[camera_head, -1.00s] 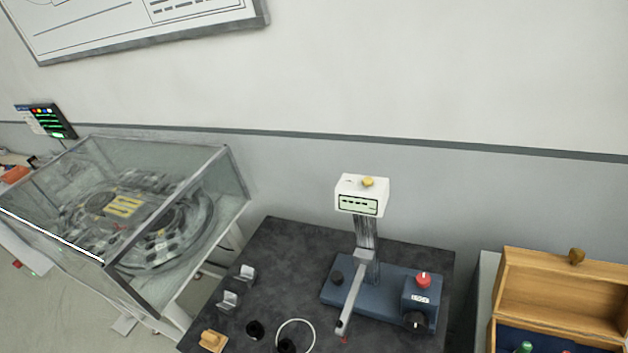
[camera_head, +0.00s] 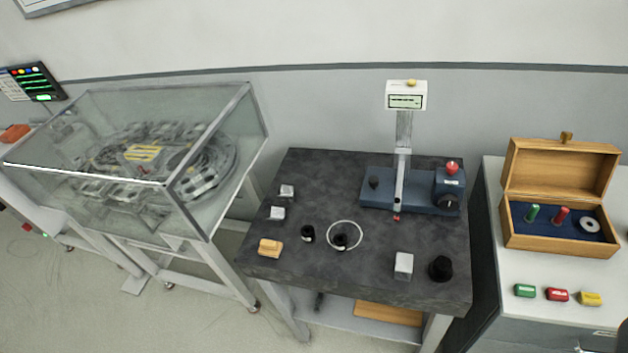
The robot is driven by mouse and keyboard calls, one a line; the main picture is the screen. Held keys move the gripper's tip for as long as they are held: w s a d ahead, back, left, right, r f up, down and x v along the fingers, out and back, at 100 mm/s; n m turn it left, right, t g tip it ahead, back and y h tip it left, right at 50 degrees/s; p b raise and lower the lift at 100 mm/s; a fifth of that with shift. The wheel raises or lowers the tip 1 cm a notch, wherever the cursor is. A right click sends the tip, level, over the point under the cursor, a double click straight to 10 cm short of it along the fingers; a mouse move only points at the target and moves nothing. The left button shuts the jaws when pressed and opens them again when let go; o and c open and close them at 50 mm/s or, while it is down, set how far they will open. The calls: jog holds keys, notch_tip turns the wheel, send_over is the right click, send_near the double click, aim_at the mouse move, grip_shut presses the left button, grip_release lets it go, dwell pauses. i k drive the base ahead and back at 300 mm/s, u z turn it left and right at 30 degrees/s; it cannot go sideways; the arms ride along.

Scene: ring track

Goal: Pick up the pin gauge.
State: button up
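None of the things in view is marked as the pin gauge. An open wooden box (camera_head: 524,230) at the right holds a green pin-like piece (camera_head: 533,213), a red pin-like piece (camera_head: 561,217) and a silver ring (camera_head: 590,225) on a dark blue lining. I cannot tell whether either pin is the pin gauge. Small black cylindrical pieces also stand on the dark table, one at the left (camera_head: 308,234) and one inside a thin white ring (camera_head: 341,241). My gripper is not in view.
The dark table (camera_head: 330,185) bears a blue measuring stand (camera_head: 418,190), silver blocks (camera_head: 403,264), a tan block (camera_head: 270,247) and a black knob (camera_head: 440,268). A glass-cased machine (camera_head: 150,150) stands left. Coloured tags (camera_head: 557,294) lie before the wooden box.

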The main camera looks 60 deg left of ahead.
aim_at(556, 221)
jog(key=u, duration=0.95)
jog(key=k, duration=0.4)
jog(key=z, duration=0.65)
jog(key=i, duration=1.9)
jog(key=u, duration=0.45)
